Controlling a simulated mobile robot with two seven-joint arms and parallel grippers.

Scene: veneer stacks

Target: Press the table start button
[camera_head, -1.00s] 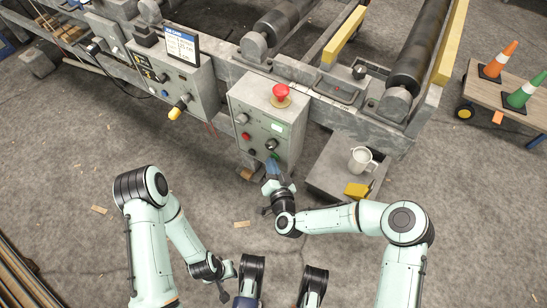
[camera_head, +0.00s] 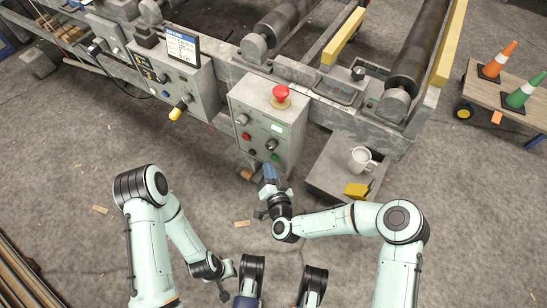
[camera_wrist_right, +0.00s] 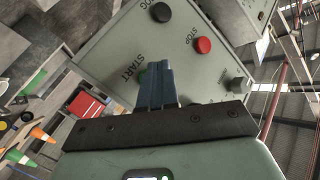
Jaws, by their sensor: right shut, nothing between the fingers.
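The grey control box (camera_head: 266,122) stands in front of the machine. On its front face, a green start button (camera_head: 275,157) shows low down. My right gripper (camera_head: 269,172) is shut and empty, just below and in front of the button. I cannot tell whether its fingertips touch it. My left gripper (camera_head: 225,292) is low at the left of my base, far from the box; its fingers are unclear.
A red mushroom button (camera_head: 281,92) tops the box. A red STOP button (camera_wrist_right: 203,45) and black JOG button (camera_wrist_right: 160,12) are near the fingers. A mug (camera_head: 361,159) and yellow object (camera_head: 356,190) lie on a low stand to the right. Open floor lies left.

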